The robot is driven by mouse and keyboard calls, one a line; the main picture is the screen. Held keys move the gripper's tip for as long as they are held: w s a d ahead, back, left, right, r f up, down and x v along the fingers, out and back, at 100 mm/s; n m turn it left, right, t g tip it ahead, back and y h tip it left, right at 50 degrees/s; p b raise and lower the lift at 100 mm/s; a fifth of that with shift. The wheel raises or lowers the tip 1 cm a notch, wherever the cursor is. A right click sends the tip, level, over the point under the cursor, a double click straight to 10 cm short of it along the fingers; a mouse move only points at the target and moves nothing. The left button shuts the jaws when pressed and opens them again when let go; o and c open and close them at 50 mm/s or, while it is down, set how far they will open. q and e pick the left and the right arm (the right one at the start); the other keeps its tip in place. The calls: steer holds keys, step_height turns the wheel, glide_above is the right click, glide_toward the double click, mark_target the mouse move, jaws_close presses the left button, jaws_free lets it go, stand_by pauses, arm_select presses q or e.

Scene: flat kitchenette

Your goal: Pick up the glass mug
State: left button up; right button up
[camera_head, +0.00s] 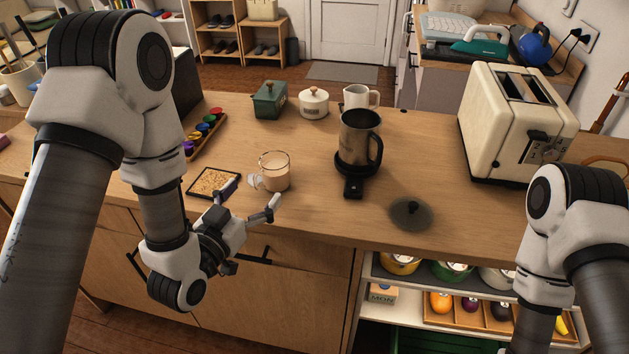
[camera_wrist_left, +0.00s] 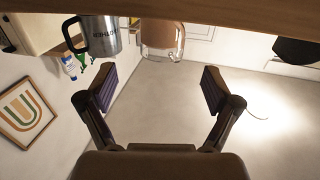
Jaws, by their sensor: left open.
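The glass mug (camera_head: 274,172) stands upright near the counter's front edge, clear with a pale brown content and its handle to the left. It shows inverted at the top of the left wrist view (camera_wrist_left: 162,40). My left gripper (camera_head: 252,195) is open and empty just in front of the mug, its fingers spread and pointing toward it. In the left wrist view the fingers (camera_wrist_left: 152,90) are apart, with the mug beyond them, roughly between their lines. The right arm shows at the right edge; its gripper is out of view.
A steel mug (camera_head: 359,140) stands on a black base right of the glass mug. A framed coaster (camera_head: 213,183) lies left of it. A dark round lid (camera_head: 410,213) lies farther right, before the toaster (camera_head: 515,125). A white pot (camera_head: 313,104) stands behind.

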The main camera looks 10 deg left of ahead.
mark_target(268, 172)
arm_select(q)
steer(key=shift+s+a+b, duration=0.1)
steer(key=shift+a+b, duration=0.2)
steer(key=shift+b, duration=0.2)
steer(key=b+x, duration=0.2)
steer(key=b, duration=0.1)
steer(key=shift+d, duration=0.1)
steer(key=x, duration=0.1)
steer(key=p+x, duration=0.1)
steer(key=x, duration=0.2)
steer(key=shift+w+d+r, duration=0.1)
steer(key=shift+w+r, duration=0.25)
steer(key=shift+r, duration=0.05)
steer(key=shift+w+d+f, duration=0.1)
steer(key=shift+w+f, duration=0.05)
steer(key=shift+w, duration=0.15)
steer(key=c, duration=1.4)
